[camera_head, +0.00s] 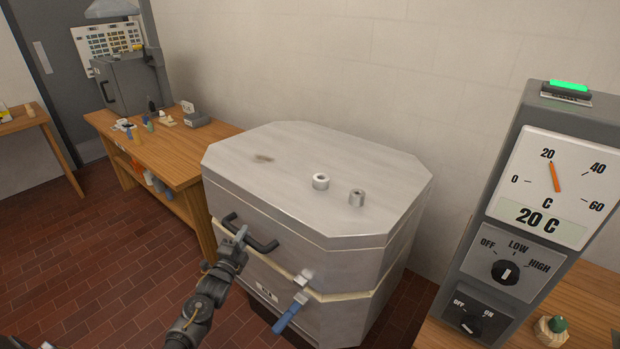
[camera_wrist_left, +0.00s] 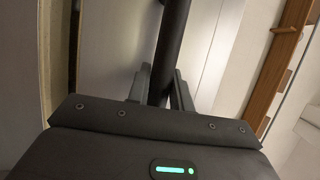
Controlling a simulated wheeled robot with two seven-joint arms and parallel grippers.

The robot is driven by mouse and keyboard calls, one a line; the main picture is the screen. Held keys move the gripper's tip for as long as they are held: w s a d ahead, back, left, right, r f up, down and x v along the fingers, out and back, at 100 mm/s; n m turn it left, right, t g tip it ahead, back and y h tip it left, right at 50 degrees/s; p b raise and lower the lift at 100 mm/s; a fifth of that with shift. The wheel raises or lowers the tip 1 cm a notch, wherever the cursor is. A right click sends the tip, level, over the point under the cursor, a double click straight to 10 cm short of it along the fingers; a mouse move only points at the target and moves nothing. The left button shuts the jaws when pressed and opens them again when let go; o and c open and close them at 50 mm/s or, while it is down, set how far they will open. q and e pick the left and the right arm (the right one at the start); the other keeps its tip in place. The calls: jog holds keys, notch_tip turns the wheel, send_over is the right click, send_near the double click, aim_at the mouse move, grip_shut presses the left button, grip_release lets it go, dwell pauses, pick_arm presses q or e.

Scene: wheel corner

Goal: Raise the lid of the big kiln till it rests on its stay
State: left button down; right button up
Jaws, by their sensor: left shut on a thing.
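The big kiln (camera_head: 300,255) is a grey eight-sided box standing against the wall. Its lid (camera_head: 290,165) lies flat and down on the body, with a pale seam around it. A dark bar handle (camera_head: 265,243) sticks out from the lid's front. My left gripper (camera_head: 241,236) is at the left part of this handle and is shut on it. In the left wrist view the handle bar (camera_wrist_left: 172,50) runs between the two fingers (camera_wrist_left: 160,88). A latch with a blue grip (camera_head: 287,316) hangs on the kiln's front, right of the handle. No stay shows. My right gripper is not in view.
A wooden bench (camera_head: 185,165) with small items stands left of the kiln. A grey control box (camera_head: 530,200) with a dial reading 20 C stands at right. The brick floor (camera_head: 110,270) at left is clear.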

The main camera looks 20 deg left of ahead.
aim_at(251, 193)
pick_arm(q)
jog(key=shift+m+g, duration=0.4)
jog(key=shift+g, duration=0.3)
jog(key=w+r+p, duration=0.1)
jog(key=r+p, duration=0.3)
jog(key=w+r+p, duration=0.1)
jog(key=r+p, duration=0.2)
jog(key=r, duration=0.1)
jog(key=w+d+r+p, duration=0.1)
jog(key=r+p, duration=0.3)
jog(key=shift+w+p, duration=0.15)
jog(key=shift+p, duration=0.2)
jog(key=shift+w+d+r+p, duration=0.1)
jog(key=shift+w+r+p, duration=0.15)
jog(key=shift+p, duration=0.15)
jog(key=shift+f, duration=0.1)
